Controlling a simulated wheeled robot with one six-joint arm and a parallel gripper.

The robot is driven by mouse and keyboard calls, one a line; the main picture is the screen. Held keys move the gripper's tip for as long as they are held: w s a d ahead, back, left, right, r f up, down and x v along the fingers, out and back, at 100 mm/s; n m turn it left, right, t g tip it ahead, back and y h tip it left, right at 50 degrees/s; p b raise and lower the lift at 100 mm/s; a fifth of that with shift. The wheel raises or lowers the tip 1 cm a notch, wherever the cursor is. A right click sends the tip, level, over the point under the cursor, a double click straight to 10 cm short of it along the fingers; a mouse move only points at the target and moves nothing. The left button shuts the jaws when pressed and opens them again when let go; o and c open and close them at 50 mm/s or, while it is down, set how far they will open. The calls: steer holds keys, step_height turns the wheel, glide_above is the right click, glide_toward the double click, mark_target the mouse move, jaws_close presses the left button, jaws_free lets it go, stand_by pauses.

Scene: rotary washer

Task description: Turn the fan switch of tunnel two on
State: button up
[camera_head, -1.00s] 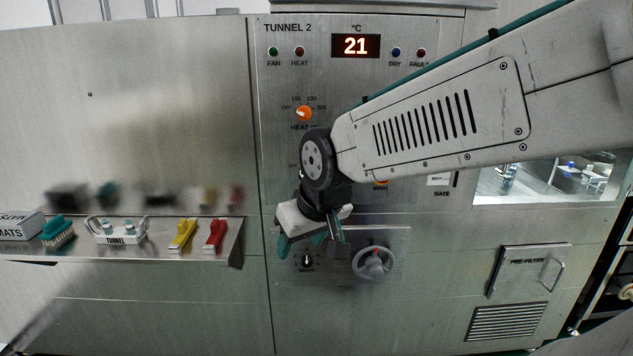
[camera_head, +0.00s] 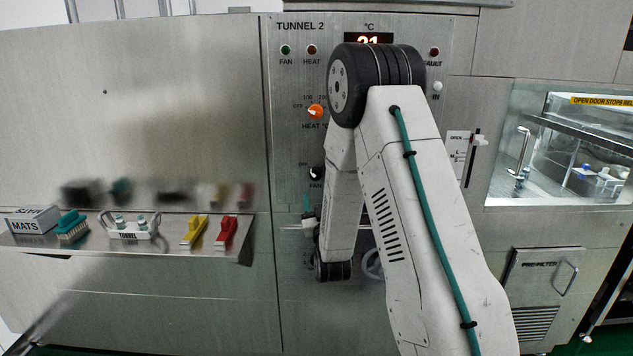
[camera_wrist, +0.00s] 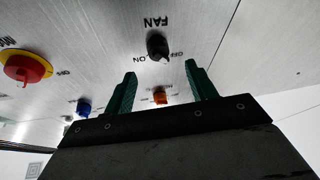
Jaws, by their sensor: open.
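The black fan knob (camera_head: 316,173) is on the steel Tunnel 2 panel (camera_head: 285,130), above its FAN label. In the wrist view the knob (camera_wrist: 157,45) appears upside down, beyond the fingertips, with OFF and ON marks beside it. I cannot tell for certain which mark it points to. My gripper (camera_head: 307,200) is just below the knob in the head view, fingers upward. In the wrist view my gripper (camera_wrist: 160,77) has its two green fingers apart, with nothing between them. The knob lines up with the gap and is not gripped. The green FAN lamp (camera_head: 285,49) is above.
The orange heat knob (camera_head: 316,111) is above the fan knob. The wrist view also shows a blue control (camera_wrist: 84,107) and a red-and-yellow main switch (camera_wrist: 25,67). My arm covers much of the panel. A shelf (camera_head: 150,247) with brushes and clips juts out at left.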

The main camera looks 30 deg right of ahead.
mark_target(316, 179)
steer(key=x, duration=0.7)
steer(key=shift+w+d+r, duration=0.1)
steer(key=shift+w+d, duration=0.1)
steer(key=shift+d, duration=0.05)
steer(key=c, duration=1)
